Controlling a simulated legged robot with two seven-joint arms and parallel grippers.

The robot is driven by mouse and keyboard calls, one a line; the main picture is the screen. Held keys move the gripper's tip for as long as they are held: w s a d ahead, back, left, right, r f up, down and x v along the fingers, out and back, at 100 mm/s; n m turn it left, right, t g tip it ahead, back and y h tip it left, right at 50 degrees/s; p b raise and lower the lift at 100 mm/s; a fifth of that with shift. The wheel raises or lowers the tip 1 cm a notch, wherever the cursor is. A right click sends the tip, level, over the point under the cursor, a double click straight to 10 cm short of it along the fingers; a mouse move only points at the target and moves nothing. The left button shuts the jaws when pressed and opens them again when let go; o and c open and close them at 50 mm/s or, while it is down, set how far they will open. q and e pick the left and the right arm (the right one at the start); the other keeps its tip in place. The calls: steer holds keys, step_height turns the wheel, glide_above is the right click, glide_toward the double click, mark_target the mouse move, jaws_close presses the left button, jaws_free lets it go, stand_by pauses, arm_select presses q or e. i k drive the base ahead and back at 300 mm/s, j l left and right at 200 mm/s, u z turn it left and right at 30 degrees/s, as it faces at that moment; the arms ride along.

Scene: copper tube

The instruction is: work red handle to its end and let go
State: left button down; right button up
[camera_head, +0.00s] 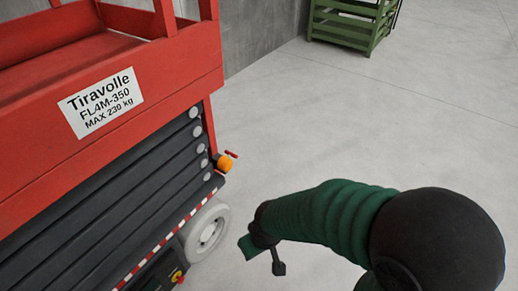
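A small red handle (231,154) sticks out beside a round orange part (224,163) at the near right corner of the red lift (180,75). A separate small red knob on yellow (177,277) sits low on the lift's side at the bottom edge. My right arm comes in from the lower right. Its gripper (263,258) is below and right of the red handle, apart from it. Its two ends look spread, with bare floor between them, and nothing shows in it. My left gripper is not in view.
The lift has dark bellows (120,200), a white label (101,101) and a pale wheel (207,230) close to my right gripper. A green crate (350,25) stands at the back. The grey floor (400,120) between is clear.

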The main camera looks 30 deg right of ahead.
mark_target(230, 154)
steer(key=i+l, duration=0.2)
steer(key=l, duration=0.25)
steer(key=i+l+z, duration=0.1)
steer(key=l, duration=0.3)
steer(key=i+l, duration=0.35)
steer(key=i+l+z, duration=0.1)
steer(key=l, duration=0.4)
steer(key=i+l, duration=0.2)
steer(key=l, duration=0.2)
steer(key=i+l, duration=0.15)
steer(key=l, duration=0.25)
steer(key=i+l, duration=0.2)
steer(key=l, duration=0.2)
steer(key=i+l, duration=0.15)
steer(key=l, duration=0.3)
steer(key=z, duration=0.05)
